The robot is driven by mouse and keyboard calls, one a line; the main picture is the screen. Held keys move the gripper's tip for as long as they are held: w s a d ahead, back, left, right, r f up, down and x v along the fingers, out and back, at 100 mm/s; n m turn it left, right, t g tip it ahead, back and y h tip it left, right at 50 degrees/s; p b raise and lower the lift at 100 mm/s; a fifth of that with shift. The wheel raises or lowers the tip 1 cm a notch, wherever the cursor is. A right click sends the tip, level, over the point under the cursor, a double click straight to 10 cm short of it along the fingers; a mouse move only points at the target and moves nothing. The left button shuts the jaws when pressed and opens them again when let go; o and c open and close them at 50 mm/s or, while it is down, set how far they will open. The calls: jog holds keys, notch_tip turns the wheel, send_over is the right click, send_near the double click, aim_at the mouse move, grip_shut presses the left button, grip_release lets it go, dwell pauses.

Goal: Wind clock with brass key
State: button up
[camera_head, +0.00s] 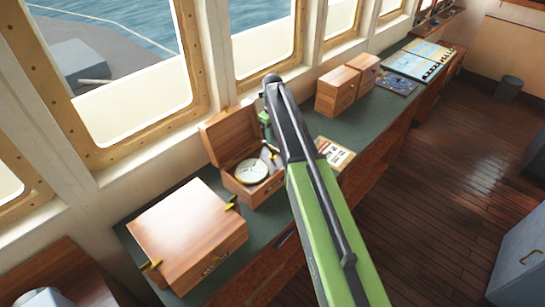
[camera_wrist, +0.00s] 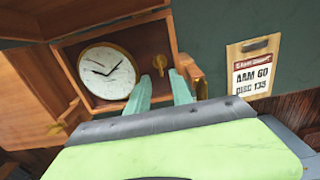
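The clock (camera_head: 251,171) has a white round dial and sits in an open wooden box (camera_head: 233,141) on the green counter. In the wrist view the clock (camera_wrist: 107,73) lies face up at the left of the box. In the head view my arm partly hides the box's right side.
A closed wooden box (camera_head: 188,228) with brass fittings stands left of the clock box. A clipboard card (camera_wrist: 254,68) lies to the right. Two wooden boxes (camera_head: 338,91) and chart panels (camera_head: 413,64) stand farther along. Windows line the back; the floor (camera_head: 455,160) is clear.

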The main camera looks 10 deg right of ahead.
aim_at(273, 152)
notch_tip(273, 152, down, 6)
jog(key=b, duration=0.4)
jog(key=shift+f+b, duration=0.25)
jog(key=shift+b, duration=0.15)
jog(key=shift+r, duration=0.1)
grip_shut()
